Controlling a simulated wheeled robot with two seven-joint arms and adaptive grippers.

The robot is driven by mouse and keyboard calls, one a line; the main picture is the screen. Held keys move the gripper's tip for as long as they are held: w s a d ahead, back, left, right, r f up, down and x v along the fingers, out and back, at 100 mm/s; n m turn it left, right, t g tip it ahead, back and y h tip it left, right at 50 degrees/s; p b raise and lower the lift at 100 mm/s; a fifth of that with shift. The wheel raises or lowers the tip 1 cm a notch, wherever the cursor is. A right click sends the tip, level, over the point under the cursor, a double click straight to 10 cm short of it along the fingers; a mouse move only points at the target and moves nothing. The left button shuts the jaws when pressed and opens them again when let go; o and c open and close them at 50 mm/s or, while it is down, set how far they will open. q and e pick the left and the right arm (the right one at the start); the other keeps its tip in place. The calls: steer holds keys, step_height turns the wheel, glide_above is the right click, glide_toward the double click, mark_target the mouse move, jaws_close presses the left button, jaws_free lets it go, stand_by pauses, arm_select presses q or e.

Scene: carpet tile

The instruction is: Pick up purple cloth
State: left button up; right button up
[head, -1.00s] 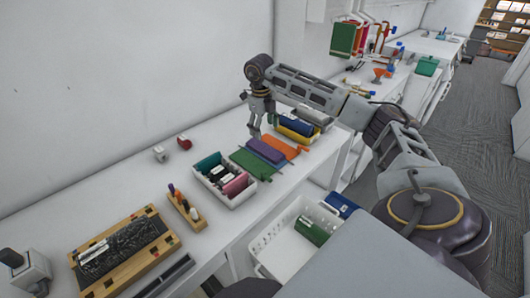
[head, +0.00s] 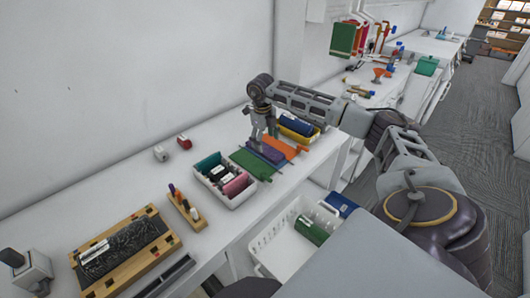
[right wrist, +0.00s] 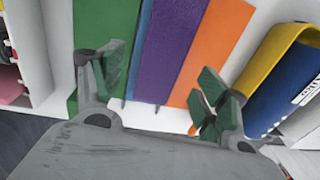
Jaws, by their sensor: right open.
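The purple cloth (head: 273,157) lies flat on the white counter between a green cloth (head: 249,162) and an orange cloth (head: 287,148). My right gripper (head: 264,139) is open above the purple cloth and hides part of it in the head view. In the right wrist view, the purple cloth (right wrist: 168,50) lies between the two spread fingers of the right gripper (right wrist: 163,76). One finger overlaps the green cloth (right wrist: 106,25) and the other overlaps the orange cloth (right wrist: 210,50). The fingers are empty. My left gripper is out of view.
A white bin (head: 237,201) with rolled cloths stands left of the green cloth. A yellow and blue item (head: 297,125) lies beyond the orange one. A white basket (head: 262,241) sits below the counter's front edge. A wooden marker holder (head: 186,208) stands farther left.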

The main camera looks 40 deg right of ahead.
mark_target(267, 150)
steer(key=shift+d+f+p, duration=0.2)
steer(key=shift+f, duration=1.05)
steer(key=shift+d+f+p, duration=0.15)
steer(key=shift+f, duration=1.05)
steer(key=c, duration=1.1)
steer(key=shift+o, duration=0.2)
step_height(267, 150, up, 10)
steer(key=shift+b, duration=0.4)
